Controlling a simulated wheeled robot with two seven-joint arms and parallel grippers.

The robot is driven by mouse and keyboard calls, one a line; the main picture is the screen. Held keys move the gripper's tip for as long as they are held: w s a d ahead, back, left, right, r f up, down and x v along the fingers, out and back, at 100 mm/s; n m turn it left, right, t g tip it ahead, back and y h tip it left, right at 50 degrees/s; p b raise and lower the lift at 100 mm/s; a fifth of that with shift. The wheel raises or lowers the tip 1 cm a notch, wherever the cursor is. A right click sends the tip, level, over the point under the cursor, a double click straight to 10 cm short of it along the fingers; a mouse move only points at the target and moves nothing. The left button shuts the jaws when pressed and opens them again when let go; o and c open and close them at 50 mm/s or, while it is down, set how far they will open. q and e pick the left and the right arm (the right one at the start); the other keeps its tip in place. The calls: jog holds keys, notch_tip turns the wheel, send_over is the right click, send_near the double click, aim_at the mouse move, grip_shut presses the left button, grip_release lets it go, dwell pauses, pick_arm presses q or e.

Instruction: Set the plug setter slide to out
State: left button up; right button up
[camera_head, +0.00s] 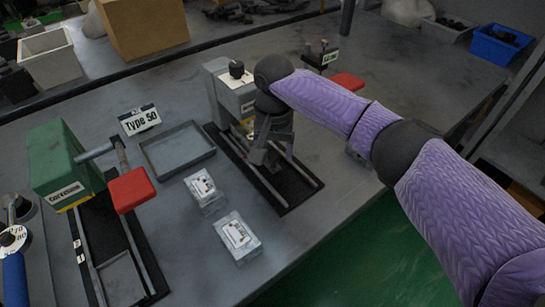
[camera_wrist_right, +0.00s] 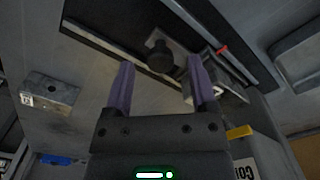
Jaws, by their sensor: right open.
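The plug setter appears to be the grey block (camera_head: 232,92) with a black knob on top and a black railed base (camera_head: 285,195) in front. My right gripper (camera_head: 272,154) points down over this base and hides part of it. In the wrist view, a slide plate with a round black knob (camera_wrist_right: 160,57) sits on the rails. The open fingers of my right gripper (camera_wrist_right: 160,64) are on either side of the knob in the picture. Whether they touch it I cannot tell. A small red mark (camera_wrist_right: 223,50) shows beside the rail. My left gripper is not in view.
A green press (camera_head: 60,165) with a red handle (camera_head: 131,189) stands at left. A grey tray (camera_head: 205,148), a "Type 50" sign (camera_head: 140,119) and two small labelled blocks (camera_head: 203,190) lie between. Another red handle (camera_head: 347,81) is behind my right arm.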

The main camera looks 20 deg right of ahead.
jog(key=shift+f, duration=0.6)
grip_shut()
dwell(1.0)
